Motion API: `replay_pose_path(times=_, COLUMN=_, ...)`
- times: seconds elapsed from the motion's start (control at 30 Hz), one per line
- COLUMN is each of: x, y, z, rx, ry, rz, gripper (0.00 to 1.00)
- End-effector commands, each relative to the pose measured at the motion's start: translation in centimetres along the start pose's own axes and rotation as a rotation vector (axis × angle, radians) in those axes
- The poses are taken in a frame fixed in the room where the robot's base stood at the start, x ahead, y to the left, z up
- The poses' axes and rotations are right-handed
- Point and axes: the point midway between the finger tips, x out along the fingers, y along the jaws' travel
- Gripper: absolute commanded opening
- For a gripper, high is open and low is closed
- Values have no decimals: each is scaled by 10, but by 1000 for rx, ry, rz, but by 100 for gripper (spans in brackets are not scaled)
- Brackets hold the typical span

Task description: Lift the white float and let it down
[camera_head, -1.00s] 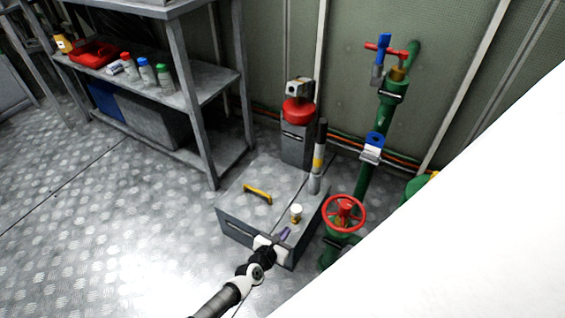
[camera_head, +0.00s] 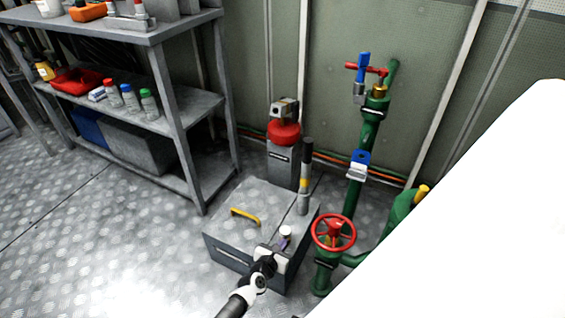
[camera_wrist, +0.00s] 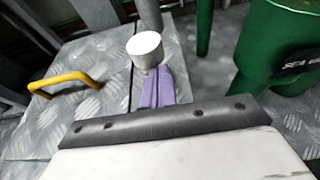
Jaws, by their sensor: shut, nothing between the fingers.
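The white float (camera_head: 286,230) is a small white cylinder with a flat top. It stands up from the lid of a grey metal box (camera_head: 228,208), near the box's right side. In the wrist view the white float (camera_wrist: 145,46) is just beyond my purple fingertips, and its lower part is partly hidden by them. My gripper (camera_head: 285,243) is shut and empty, at the near side of the float. The closed fingers also show in the wrist view (camera_wrist: 156,88). I cannot tell whether the fingertips touch the float.
A yellow handle (camera_head: 245,217) is on the lid, left of the float. A grey post with a dark top (camera_head: 305,175) stands behind it. A red handwheel (camera_head: 334,233) on green pipework is close on the right. A shelf unit (camera_head: 180,125) stands back left.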

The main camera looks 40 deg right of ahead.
Motion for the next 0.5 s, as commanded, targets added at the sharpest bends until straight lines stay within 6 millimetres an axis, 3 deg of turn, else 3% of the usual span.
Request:
replay_pose_path(times=0.3, x=-17, y=0, z=49, rx=2, ry=-1, rz=-1, gripper=0)
replay_pose_path(times=0.5, x=-23, y=0, z=64, rx=2, ry=0, rz=-2, gripper=0)
